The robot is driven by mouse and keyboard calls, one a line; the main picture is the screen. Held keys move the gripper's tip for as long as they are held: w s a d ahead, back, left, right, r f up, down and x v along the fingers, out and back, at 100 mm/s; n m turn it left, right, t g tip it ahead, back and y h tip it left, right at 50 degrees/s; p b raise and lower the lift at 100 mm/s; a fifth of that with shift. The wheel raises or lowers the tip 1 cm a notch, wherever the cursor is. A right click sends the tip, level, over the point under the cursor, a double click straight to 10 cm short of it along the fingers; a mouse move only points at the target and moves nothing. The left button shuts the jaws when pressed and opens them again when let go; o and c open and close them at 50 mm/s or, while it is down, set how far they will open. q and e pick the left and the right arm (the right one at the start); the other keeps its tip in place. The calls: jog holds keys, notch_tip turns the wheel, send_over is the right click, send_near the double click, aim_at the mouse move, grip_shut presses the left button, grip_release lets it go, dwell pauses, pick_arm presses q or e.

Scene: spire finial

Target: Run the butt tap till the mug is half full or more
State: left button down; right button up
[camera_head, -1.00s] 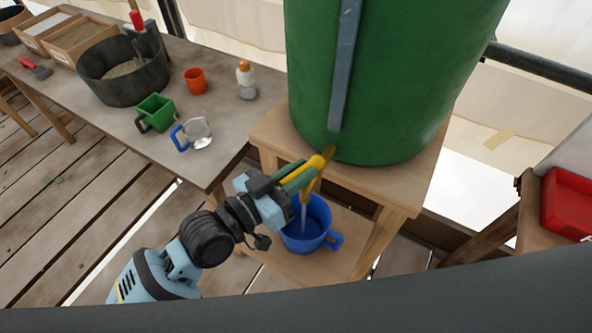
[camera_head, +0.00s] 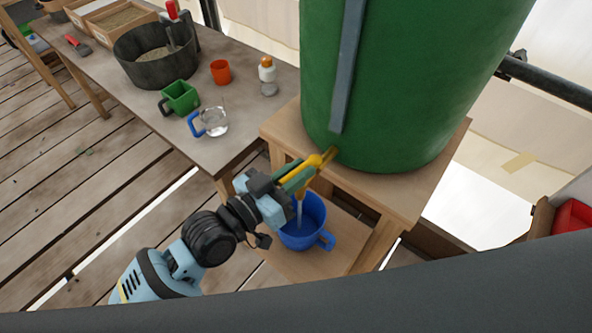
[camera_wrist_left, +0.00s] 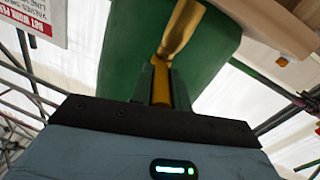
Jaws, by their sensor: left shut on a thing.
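The green water butt (camera_head: 400,90) stands on a wooden stand, with a brass-yellow tap (camera_head: 322,160) low on its front. My left gripper (camera_head: 300,178) is shut on the tap's yellow handle; the left wrist view also shows its fingers around the yellow part (camera_wrist_left: 162,85). A stream of water falls from the tap into the blue mug (camera_head: 303,225), which stands upright on the lower shelf under the tap. Water shows inside the mug, but its level is hard to tell. My right gripper does not show.
A grey table (camera_head: 232,140) at the left holds a clear mug with a blue handle (camera_head: 212,123), a green square mug (camera_head: 181,97), an orange cup (camera_head: 220,71), a bottle (camera_head: 267,75) and a black tub (camera_head: 150,65). A red bin (camera_head: 574,217) is at the right edge.

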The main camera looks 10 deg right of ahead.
pick_arm(q)
jog(key=shift+r, duration=0.15)
jog(key=c, duration=1.3)
grip_release()
jog(key=shift+s+a+f, duration=0.2)
jog(key=shift+s+a, duration=0.1)
jog(key=shift+a, duration=0.2)
jog(key=v, duration=0.6)
jog(key=shift+s+a+r+b, duration=0.15)
jog(key=shift+s+a+b, duration=0.05)
jog(key=shift+b, duration=0.2)
